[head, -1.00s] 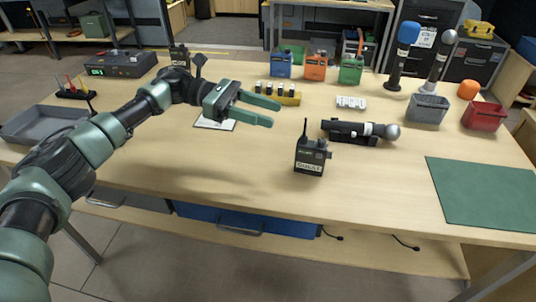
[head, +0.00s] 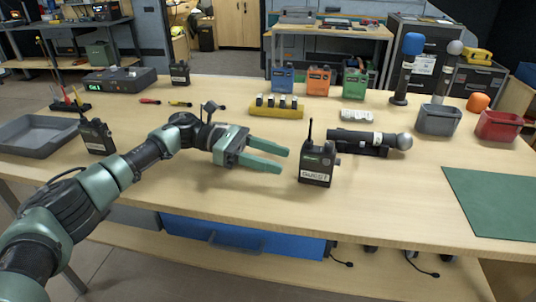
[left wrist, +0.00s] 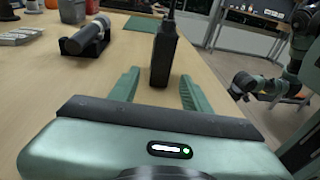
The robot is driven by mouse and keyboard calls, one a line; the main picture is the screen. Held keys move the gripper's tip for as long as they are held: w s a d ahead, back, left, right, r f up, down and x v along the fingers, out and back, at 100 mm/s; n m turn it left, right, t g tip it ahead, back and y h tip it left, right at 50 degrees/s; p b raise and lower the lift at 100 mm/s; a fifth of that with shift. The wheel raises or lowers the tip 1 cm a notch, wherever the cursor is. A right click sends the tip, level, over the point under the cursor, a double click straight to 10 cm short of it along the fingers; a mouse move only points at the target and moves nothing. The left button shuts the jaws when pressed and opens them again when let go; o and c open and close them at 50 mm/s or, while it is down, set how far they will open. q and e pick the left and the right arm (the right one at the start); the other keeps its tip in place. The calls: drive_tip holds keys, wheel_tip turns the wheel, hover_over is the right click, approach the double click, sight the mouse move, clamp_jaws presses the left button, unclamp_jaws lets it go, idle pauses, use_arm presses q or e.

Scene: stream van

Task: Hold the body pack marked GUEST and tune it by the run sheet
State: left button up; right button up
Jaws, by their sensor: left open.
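The body pack marked GUEST (head: 316,165), black with a white label and a short aerial, stands upright on the bench. My left gripper (head: 284,159) is open and empty just left of it, its fingers pointing at the pack. In the left wrist view the pack (left wrist: 165,60) stands upright ahead between the open finger lines, seemingly just beyond the tips. No run sheet can be made out now; my left arm covers part of the bench. Part of my right arm (left wrist: 260,85) shows in the left wrist view, its jaws unclear.
A handheld microphone (head: 362,140) lies in a dark cradle right behind the pack. Other body packs stand at the left (head: 97,136) and back left (head: 180,73). A yellow battery holder (head: 276,112) is behind. The bench in front of the pack is clear.

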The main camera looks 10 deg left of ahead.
sight(309, 168)
use_arm(q)
drive_tip(key=d, duration=0.1)
drive_tip(key=d+p, duration=0.1)
drive_tip(key=d, duration=0.1)
drive_tip(key=d+p, duration=0.1)
drive_tip(key=shift+s+d+f, duration=0.25)
drive_tip(key=shift+f, duration=0.05)
use_arm(e)
wheel_tip(309, 168, down, 8)
use_arm(q)
drive_tip(key=shift+s+d+f+b, duration=0.15)
drive_tip(key=shift+d+b, duration=0.15)
drive_tip(key=shift+d, duration=0.3)
drive_tip(key=shift+w+d+f+b, duration=0.15)
drive_tip(key=shift+d+b, duration=0.1)
drive_tip(key=shift+d, duration=0.35)
drive_tip(key=shift+s+d, duration=0.15)
drive_tip(key=shift+d, duration=0.5)
use_arm(e)
drive_tip(key=shift+w+r, duration=0.2)
drive_tip(key=shift+r, duration=2.3)
